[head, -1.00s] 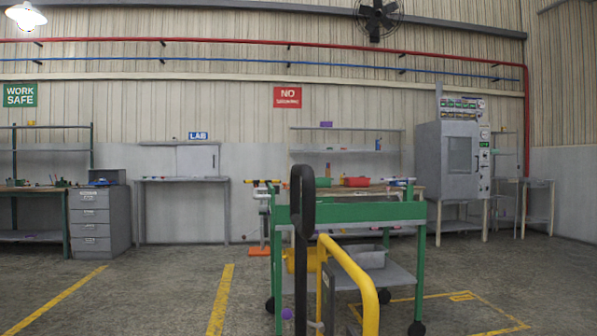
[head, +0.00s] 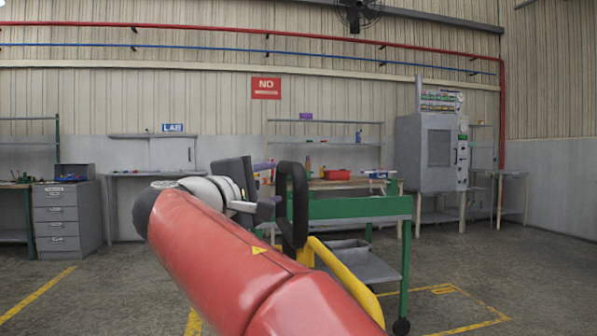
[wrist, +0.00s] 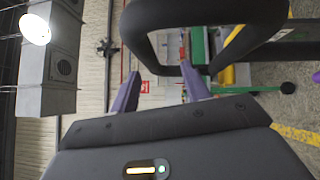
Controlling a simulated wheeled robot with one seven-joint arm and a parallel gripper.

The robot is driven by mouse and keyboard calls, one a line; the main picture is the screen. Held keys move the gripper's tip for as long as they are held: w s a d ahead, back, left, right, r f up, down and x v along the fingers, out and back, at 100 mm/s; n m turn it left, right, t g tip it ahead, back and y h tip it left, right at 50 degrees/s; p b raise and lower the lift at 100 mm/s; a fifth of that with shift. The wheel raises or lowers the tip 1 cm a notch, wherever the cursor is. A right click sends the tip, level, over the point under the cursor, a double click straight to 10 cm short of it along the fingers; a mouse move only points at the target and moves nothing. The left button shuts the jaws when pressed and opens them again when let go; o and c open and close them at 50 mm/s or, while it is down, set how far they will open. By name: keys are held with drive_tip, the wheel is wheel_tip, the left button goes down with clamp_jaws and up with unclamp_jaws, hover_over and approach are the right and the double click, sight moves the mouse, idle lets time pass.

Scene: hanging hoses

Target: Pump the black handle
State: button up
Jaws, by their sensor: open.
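The black handle (head: 299,205) is an upright closed loop beside a curved yellow bar (head: 345,275) in the head view. My red arm reaches in from the bottom, and my gripper (head: 262,167) is just left of the handle's upper part, partly hidden behind my wrist. In the wrist view the handle (wrist: 205,15) fills the top, with its loop running down between the purple fingers of my gripper (wrist: 160,70). The fingers are apart. I cannot tell whether they touch the handle.
A workbench with a red bin (head: 338,174) is farther back. A grey cabinet machine (head: 432,160) stands right. Floor at the left is open.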

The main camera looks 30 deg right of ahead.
sight(283, 170)
drive_tip(key=shift+w+d+r+h, duration=0.2)
drive_tip(key=shift+w+r, duration=0.05)
drive_tip(key=shift+r, duration=0.2)
drive_tip(key=shift+w+d+r+h, duration=0.2)
drive_tip(key=shift+r, duration=0.25)
drive_tip(key=p+x, duration=0.1)
drive_tip(key=x, duration=0.5)
drive_tip(key=shift+w+d+p, duration=0.2)
drive_tip(key=shift+d+p, duration=0.1)
drive_tip(key=shift+d, duration=0.05)
drive_tip(key=shift+c, duration=0.5)
drive_tip(key=shift+f, duration=0.1)
clamp_jaws()
